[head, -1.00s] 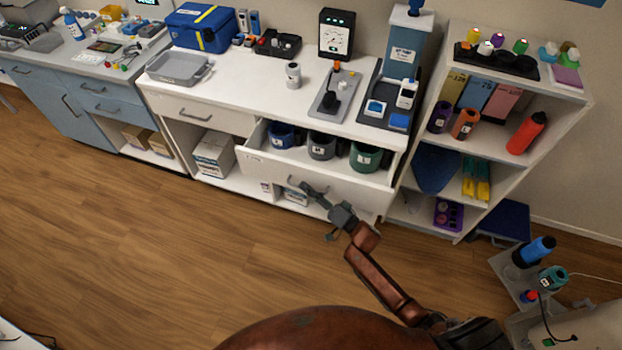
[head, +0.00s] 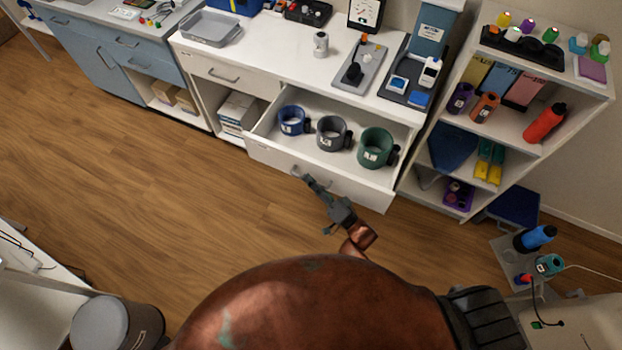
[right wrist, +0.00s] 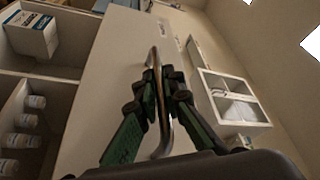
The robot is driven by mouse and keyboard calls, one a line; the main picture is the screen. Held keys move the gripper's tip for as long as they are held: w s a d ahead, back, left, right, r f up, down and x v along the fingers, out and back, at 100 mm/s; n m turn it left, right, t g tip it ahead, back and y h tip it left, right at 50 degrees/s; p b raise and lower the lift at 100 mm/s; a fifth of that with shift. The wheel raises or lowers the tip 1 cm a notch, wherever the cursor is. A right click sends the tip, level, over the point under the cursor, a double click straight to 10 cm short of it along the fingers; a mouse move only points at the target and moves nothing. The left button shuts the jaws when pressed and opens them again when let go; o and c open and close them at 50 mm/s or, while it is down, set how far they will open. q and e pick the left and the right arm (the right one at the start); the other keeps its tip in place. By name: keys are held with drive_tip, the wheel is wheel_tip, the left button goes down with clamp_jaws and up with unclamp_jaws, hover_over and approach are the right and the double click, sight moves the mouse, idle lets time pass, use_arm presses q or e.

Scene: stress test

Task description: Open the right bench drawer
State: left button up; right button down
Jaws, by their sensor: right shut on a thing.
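The right bench drawer (head: 355,184) is pulled well out from the white bench. Inside it stand a blue cuff (head: 293,119), a grey cuff (head: 333,134) and a green cuff (head: 376,148). My right gripper (head: 308,181) is at the drawer's front. In the right wrist view my right gripper (right wrist: 158,78) has its fingers closed around the curved metal handle (right wrist: 163,132) on the pale drawer front (right wrist: 105,95). The fingers hide part of the handle. My left gripper is not in view.
The left drawer (head: 217,75) of the bench is shut. A white shelf unit (head: 423,190) stands to the right. A grey bin (head: 110,325) and a pale table are at the lower left. Wooden floor (head: 150,185) is clear in front of the bench.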

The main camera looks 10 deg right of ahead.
drive_tip(key=shift+d+f, duration=0.1)
drive_tip(key=shift+f, duration=0.05)
drive_tip(key=c, duration=2.3)
unclamp_jaws()
drive_tip(key=v, duration=1.2)
drive_tip(key=shift+s, duration=0.1)
drive_tip(key=s+d+f+n+g+h, duration=0.1)
drive_tip(key=s+d+f+g+h, duration=0.2)
drive_tip(key=f, duration=0.7)
drive_tip(key=s+d+f+g+h, duration=0.1)
drive_tip(key=s+d+f+h, duration=0.3)
drive_tip(key=f, duration=0.7)
drive_tip(key=s+d+f+n+g+h, duration=0.1)
drive_tip(key=s+d+f+g+h, duration=0.2)
drive_tip(key=f, duration=0.7)
drive_tip(key=s+d+f+n+g, duration=0.2)
drive_tip(key=s+d+f+g, duration=0.25)
drive_tip(key=s+f, duration=0.8)
drive_tip(key=s+f+n+g, duration=0.1)
drive_tip(key=s, duration=0.6)
drive_tip(key=s+f+g+h, duration=0.1)
drive_tip(key=s+f+g, duration=0.1)
drive_tip(key=s, duration=0.6)
drive_tip(key=s+d+f+n+g, duration=0.1)
drive_tip(key=s+f+g, duration=0.1)
drive_tip(key=s, duration=0.6)
drive_tip(key=shift+d+f+n, duration=0.1)
drive_tip(key=shift+n, duration=0.2)
